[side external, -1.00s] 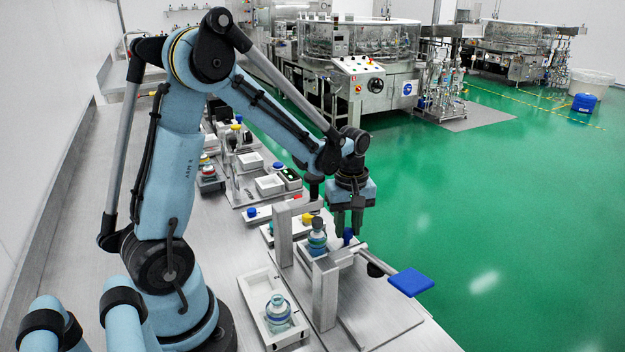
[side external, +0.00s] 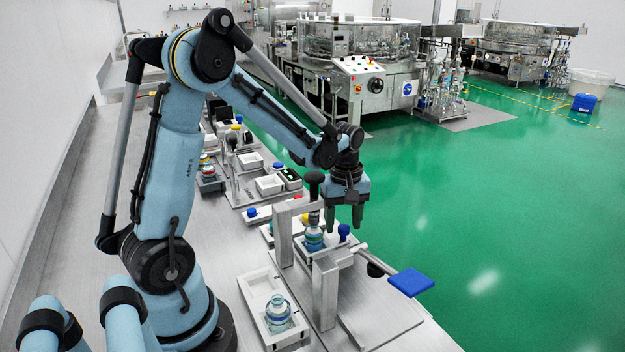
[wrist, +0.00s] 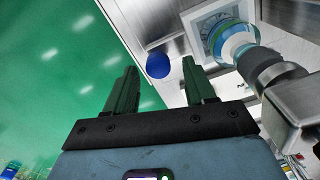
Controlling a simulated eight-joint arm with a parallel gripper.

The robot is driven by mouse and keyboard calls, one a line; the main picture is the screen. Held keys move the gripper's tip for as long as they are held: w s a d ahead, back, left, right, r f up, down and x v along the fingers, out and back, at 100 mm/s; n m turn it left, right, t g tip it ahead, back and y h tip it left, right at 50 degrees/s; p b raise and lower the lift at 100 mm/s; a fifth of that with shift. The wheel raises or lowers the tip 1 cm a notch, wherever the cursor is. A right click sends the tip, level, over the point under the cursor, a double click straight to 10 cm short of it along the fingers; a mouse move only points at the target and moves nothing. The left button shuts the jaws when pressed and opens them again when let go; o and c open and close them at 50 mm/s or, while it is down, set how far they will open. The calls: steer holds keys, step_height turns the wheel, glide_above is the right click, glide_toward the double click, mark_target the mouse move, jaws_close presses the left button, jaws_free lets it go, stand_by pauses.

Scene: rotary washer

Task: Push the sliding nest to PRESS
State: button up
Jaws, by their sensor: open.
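The sliding nest is a pale tray (wrist: 197,17) holding an upright bottle with blue and teal bands (side external: 313,238); the bottle also shows in the wrist view (wrist: 233,38). A blue knob (side external: 343,230) stands beside the bottle. In the side view, the bottle sits within the metal press frame (side external: 327,270), under its dark ram. My gripper (side external: 345,220) is open and empty, pointing down just above the knob. In the wrist view, the blue knob (wrist: 158,66) appears between the fingertips; contact cannot be told. The PRESS label is not readable.
A lever with a blue paddle (side external: 410,282) sticks out right of the press frame. A white tray with another bottle (side external: 278,312) stands at the front left. Several small fixtures (side external: 250,160) line the bench behind. The green floor lies beyond the bench's right edge.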

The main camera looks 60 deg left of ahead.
step_height(320, 180, up, 12)
stand_by(0.6)
steer(key=s+d+f+m+t, duration=0.1)
steer(key=s+d+m+t, duration=0.6)
steer(key=d+m, duration=0.4)
steer(key=m, duration=0.4)
steer(key=shift+s+d+f, duration=0.25)
steer(key=shift+s+f, duration=0.05)
steer(key=shift+f, duration=0.1)
